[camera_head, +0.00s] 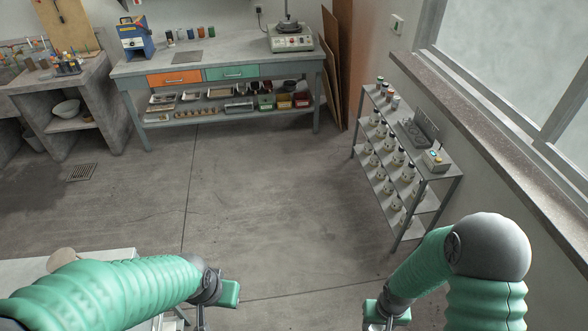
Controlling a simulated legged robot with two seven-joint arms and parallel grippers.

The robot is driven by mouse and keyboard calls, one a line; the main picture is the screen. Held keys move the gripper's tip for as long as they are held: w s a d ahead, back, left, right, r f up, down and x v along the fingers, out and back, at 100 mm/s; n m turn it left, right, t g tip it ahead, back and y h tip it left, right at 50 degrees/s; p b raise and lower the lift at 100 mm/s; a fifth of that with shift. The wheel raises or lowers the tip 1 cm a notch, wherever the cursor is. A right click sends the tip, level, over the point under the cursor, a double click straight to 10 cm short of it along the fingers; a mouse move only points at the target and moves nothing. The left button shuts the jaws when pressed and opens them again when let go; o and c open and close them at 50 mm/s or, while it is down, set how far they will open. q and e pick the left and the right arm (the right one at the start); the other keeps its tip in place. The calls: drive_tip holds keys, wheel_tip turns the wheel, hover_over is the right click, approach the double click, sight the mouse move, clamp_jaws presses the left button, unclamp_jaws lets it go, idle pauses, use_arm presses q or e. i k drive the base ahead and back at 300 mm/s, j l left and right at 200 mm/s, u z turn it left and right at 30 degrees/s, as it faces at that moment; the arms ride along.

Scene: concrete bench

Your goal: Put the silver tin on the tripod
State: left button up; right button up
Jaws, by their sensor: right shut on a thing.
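My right gripper (376,319) is at the bottom edge of the view, right of centre, pointing down. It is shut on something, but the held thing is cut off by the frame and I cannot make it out. My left gripper (201,318) is at the bottom, left of centre; its fingertips are mostly out of frame, so its opening is unclear. I cannot pick out the silver tin or the tripod with certainty in this view.
A pale bench (35,268) shows behind my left arm. A metal rack (447,172) with several bottles stands at right, below the window ledge (480,120). A workbench (215,63) with two drawers is at the back. The concrete floor (265,190) between is clear.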

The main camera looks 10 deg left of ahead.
sight(60, 261)
drive_tip(key=i+u, duration=0.2)
drive_tip(key=u, duration=0.3)
drive_tip(key=i+u, duration=0.2)
drive_tip(key=u, duration=0.3)
drive_tip(key=i+l+u, duration=0.1)
drive_tip(key=u, duration=0.35)
drive_tip(key=i+l+u, duration=0.15)
drive_tip(key=u, duration=0.35)
drive_tip(key=i+l+u, duration=0.2)
drive_tip(key=u, duration=0.3)
